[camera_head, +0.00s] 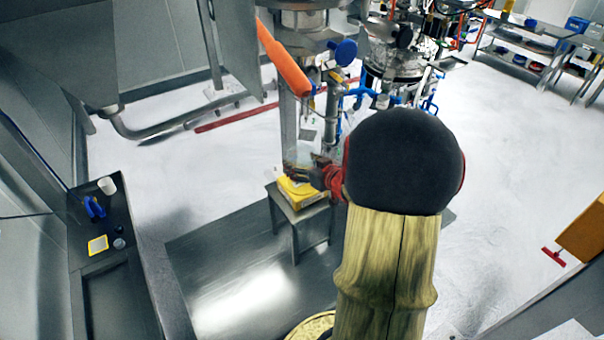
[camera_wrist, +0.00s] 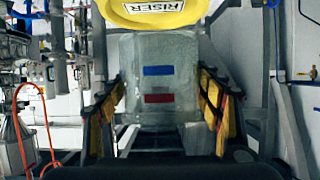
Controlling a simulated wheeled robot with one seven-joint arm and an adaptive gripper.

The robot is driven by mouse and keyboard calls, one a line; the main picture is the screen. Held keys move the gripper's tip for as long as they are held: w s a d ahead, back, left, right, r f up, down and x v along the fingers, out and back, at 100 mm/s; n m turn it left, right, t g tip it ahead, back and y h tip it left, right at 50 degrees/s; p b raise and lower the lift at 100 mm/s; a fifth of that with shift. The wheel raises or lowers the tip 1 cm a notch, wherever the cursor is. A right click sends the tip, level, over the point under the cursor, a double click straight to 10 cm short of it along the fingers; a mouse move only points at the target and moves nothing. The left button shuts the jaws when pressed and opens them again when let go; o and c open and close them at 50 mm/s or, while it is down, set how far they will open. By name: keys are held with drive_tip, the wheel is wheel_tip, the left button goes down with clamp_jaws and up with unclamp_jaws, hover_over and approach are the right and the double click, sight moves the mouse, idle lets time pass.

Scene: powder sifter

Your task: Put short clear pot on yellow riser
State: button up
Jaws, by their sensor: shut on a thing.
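The short clear pot (camera_wrist: 160,100), a see-through vessel with a blue and a red mark, sits between the two yellow-padded fingers of my gripper (camera_wrist: 162,92) in the wrist view. My gripper is shut on it. The yellow riser (camera_wrist: 165,12), labelled RISER, shows at the top of the wrist view, just past the pot. In the head view the riser (camera_head: 303,193) lies on a small metal stand (camera_head: 310,213). My gripper (camera_head: 318,170) is right over it with the pot faintly visible; I cannot tell whether they touch.
Sifter machinery (camera_head: 395,55) with an orange pipe (camera_head: 283,55) stands behind the stand. A side bench (camera_head: 103,235) at left holds a white cup (camera_head: 107,186) and small items. My arm hides part of the middle. Open floor lies to the right.

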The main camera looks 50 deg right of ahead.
drive_tip(key=f+b, duration=0.3)
drive_tip(key=shift+w+d+f, duration=0.1)
drive_tip(key=shift+w+d, duration=0.1)
drive_tip(key=shift+d, duration=0.05)
drive_tip(key=shift+f, duration=0.3)
drive_tip(key=shift+f+b, duration=0.1)
drive_tip(key=shift+b, duration=0.2)
drive_tip(key=o, duration=1.2)
